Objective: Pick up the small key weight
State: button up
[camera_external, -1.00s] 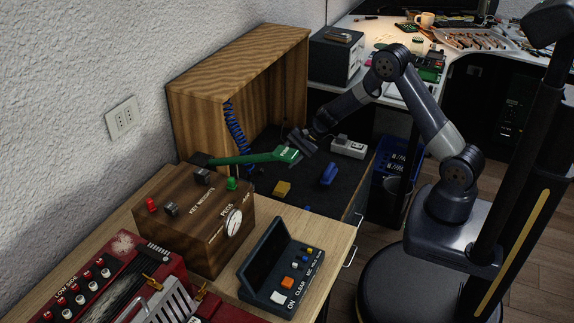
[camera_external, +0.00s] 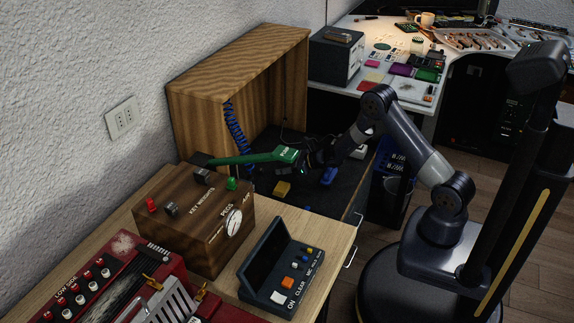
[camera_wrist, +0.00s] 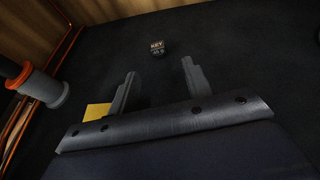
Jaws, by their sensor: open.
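The small key weight (camera_wrist: 157,48) is a dark block with pale lettering reading "KEY" on top. In the wrist view it sits on the black surface, beyond the fingertips and roughly in line with the gap between them. My gripper (camera_wrist: 158,70) is open and empty, with a finger to each side of that gap. In the external view my gripper (camera_external: 312,158) is low over the black bench top, beside the end of a green bar. I cannot make out the key weight in the external view.
A yellow block (camera_external: 283,188) and a blue block (camera_external: 328,175) lie on the black surface. A wooden cabinet (camera_external: 235,85) stands behind. In the wrist view, a grey-and-orange cylinder (camera_wrist: 38,84) is at left.

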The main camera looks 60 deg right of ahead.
aim_at(263, 170)
jog(key=shift+r+b+x, duration=0.1)
jog(key=shift+b+x, duration=0.1)
jog(key=shift+x, duration=1.75)
jog(key=shift+r+b+x, duration=0.15)
jog(key=shift+b+x, duration=0.05)
jog(key=shift+x, duration=1.8)
jog(key=shift+a, duration=0.15)
jog(key=shift+c, duration=0.6)
grip_shut()
